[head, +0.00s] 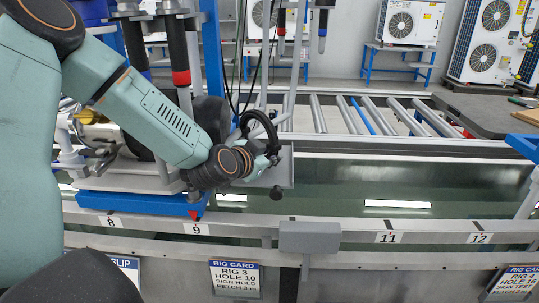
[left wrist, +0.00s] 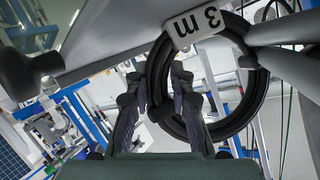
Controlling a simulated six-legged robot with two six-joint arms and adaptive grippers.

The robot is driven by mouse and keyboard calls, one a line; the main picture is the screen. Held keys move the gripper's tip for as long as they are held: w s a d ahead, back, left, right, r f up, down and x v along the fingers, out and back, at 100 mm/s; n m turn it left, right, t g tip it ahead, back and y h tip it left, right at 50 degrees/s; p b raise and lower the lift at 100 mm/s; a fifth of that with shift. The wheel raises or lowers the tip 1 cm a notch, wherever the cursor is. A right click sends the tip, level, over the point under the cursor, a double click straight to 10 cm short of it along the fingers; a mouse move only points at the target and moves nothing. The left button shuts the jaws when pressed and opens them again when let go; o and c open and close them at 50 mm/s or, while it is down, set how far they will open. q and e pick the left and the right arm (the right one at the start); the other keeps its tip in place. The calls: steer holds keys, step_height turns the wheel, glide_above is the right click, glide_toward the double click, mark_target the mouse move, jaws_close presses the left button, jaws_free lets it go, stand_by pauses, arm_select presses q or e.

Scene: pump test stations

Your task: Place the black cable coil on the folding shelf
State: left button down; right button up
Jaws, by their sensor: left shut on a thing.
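The black cable coil (head: 262,118) is a ring standing roughly upright at the end of my left arm in the head view. The left wrist view shows the coil (left wrist: 258,95) large, with a white "3 m" tag (left wrist: 195,25). My left gripper (head: 268,150) is shut on the coil's near side; its fingers (left wrist: 160,100) lie either side of the rim. My right gripper is not in view.
A rail with numbered plates (head: 387,238) runs across the front, with a grey box (head: 310,237) on it. A card (head: 235,276) below reads rig 3, hole 10. A roller conveyor (head: 350,115) lies behind. A dark tabletop (head: 475,112) is at right.

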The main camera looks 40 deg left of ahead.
arm_select(q)
steer(key=c, duration=1.2)
jaws_free()
steer(key=shift+o, duration=0.2)
steer(key=shift+r, duration=0.1)
